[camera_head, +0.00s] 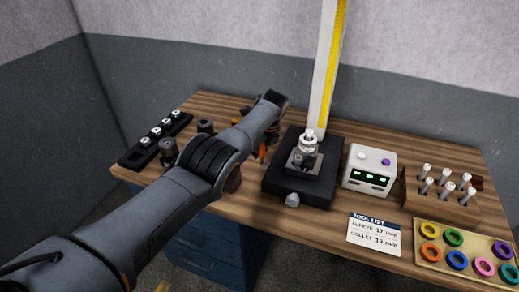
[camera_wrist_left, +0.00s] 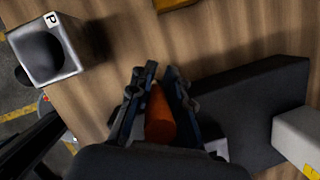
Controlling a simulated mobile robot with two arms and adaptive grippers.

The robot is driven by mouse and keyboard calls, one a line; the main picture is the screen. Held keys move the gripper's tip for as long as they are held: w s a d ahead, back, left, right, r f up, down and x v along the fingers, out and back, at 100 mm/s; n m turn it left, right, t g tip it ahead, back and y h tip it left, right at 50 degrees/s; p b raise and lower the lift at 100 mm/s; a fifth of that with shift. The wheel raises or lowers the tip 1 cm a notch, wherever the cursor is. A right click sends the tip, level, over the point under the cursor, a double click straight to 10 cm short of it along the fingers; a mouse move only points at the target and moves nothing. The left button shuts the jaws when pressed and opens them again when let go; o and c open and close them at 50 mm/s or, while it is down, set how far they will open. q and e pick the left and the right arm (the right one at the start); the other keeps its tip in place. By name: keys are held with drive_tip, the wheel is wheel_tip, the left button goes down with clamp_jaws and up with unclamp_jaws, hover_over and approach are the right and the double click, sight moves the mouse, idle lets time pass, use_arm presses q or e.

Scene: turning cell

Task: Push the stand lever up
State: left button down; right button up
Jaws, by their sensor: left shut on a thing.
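The stand has a dark base (camera_head: 285,187) and a tall white column with a yellow scale (camera_head: 328,70). A metal holder piece (camera_head: 306,146) sits on the base. My left gripper (camera_head: 264,143) is at the left side of the stand, partly hidden by my own arm. In the left wrist view its fingers (camera_wrist_left: 155,92) are shut on an orange lever handle (camera_wrist_left: 160,118) beside the dark base (camera_wrist_left: 255,105). Only a little orange of the lever (camera_head: 263,153) shows in the head view. The lever's pivot is hidden. My right gripper is out of view.
A white box with green displays (camera_head: 370,170) stands right of the stand, then a wooden rack of pegs (camera_head: 437,200) and a tray of coloured rings (camera_head: 466,250). A card (camera_head: 374,235) lies in front. A black rack (camera_head: 155,140) is at the left. A metal block marked P (camera_wrist_left: 47,50) is nearby.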

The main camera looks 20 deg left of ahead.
use_arm(q)
drive_tip(key=shift+s+d+f, duration=0.1)
drive_tip(key=shift+d+f, duration=0.1)
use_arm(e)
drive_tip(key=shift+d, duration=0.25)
use_arm(q)
drive_tip(key=c, duration=1.2)
unclamp_jaws()
drive_tip(key=shift+r, duration=0.1)
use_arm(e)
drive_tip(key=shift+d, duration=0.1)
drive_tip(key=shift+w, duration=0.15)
use_arm(q)
drive_tip(key=shift+r, duration=0.45)
drive_tip(key=v, duration=1.1)
drive_tip(key=shift+d, duration=0.2)
